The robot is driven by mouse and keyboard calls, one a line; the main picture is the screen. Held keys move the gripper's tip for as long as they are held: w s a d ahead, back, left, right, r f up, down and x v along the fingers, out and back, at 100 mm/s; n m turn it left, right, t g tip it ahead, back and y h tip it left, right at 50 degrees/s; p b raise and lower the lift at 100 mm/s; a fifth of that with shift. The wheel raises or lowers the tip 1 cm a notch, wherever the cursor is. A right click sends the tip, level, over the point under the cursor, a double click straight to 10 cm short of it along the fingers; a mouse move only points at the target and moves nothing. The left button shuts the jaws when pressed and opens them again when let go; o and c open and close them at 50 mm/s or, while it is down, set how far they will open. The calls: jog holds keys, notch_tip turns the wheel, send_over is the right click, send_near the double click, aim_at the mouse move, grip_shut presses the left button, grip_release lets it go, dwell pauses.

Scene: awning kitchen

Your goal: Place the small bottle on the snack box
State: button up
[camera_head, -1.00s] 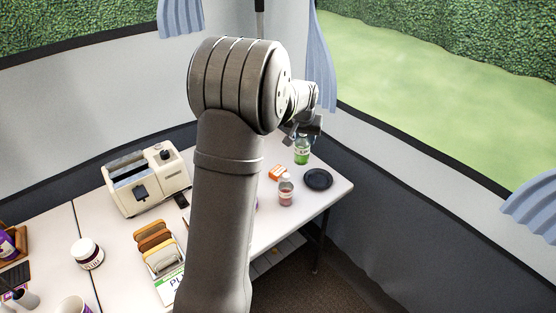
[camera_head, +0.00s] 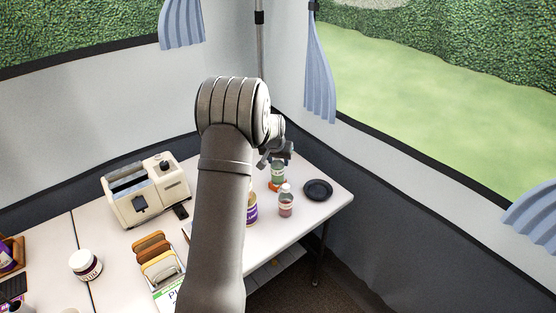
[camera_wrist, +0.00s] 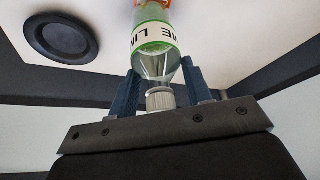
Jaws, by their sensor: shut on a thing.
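The small bottle (camera_head: 278,173) is clear with a green-edged lime label. It is upright in the head view, and its capped neck shows between my gripper's fingers in the wrist view (camera_wrist: 155,45). My gripper (camera_head: 276,158) is shut on the neck from above; its dark fingers also show in the wrist view (camera_wrist: 160,88). The orange snack box (camera_head: 278,187) lies on the table directly below the bottle, mostly hidden by it. An orange edge of the box (camera_wrist: 150,4) shows at the bottle's base in the wrist view. I cannot tell whether they touch.
A pink bottle with a white cap (camera_head: 286,203) stands close in front of the snack box. A black round dish (camera_head: 318,190) lies to the right. A purple-labelled tub (camera_head: 252,209) is partly behind my arm. A cream toaster (camera_head: 147,190) stands to the left.

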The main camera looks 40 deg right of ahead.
jog(key=o, duration=1)
jog(key=shift+f, duration=0.1)
jog(key=v, duration=1.2)
jog(key=shift+r, duration=0.2)
jog(key=shift+d+f, duration=0.1)
jog(key=x, duration=1.2)
jog(key=shift+f, duration=0.15)
jog(key=shift+r, duration=1.2)
